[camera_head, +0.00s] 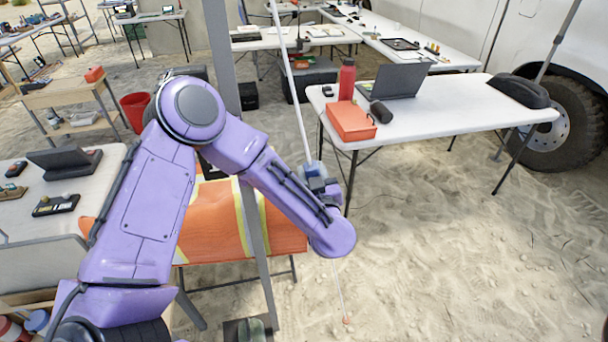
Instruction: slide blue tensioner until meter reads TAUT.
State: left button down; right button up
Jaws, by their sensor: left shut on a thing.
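A blue tensioner (312,168) sits on a pale guy line (290,75) that slants down from the top of the view. Below my arm the line runs on to a small orange peg in the sand (347,320). My purple left arm reaches in from the left, and its wrist is at the tensioner. My left gripper (322,184) is shut on the tensioner; its fingers are small and partly hidden by the wrist. No meter reading can be made out. My right gripper is not in view.
A grey metal post (222,50) stands close to my left arm. Behind it is a table draped with an orange and yellow cloth (215,225). A white table (450,125) with a laptop, red bottle and orange box stands at right. Open sand lies at lower right.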

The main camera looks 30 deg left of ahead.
pick_arm(q)
jog(key=c, duration=0.7)
grip_release()
jog(key=shift+f, duration=0.1)
jog(key=b+v, duration=0.3)
jog(key=v, duration=0.7)
jog(key=shift+s+d, duration=0.1)
jog(key=shift+d, duration=0.05)
jog(key=shift+d, duration=0.1)
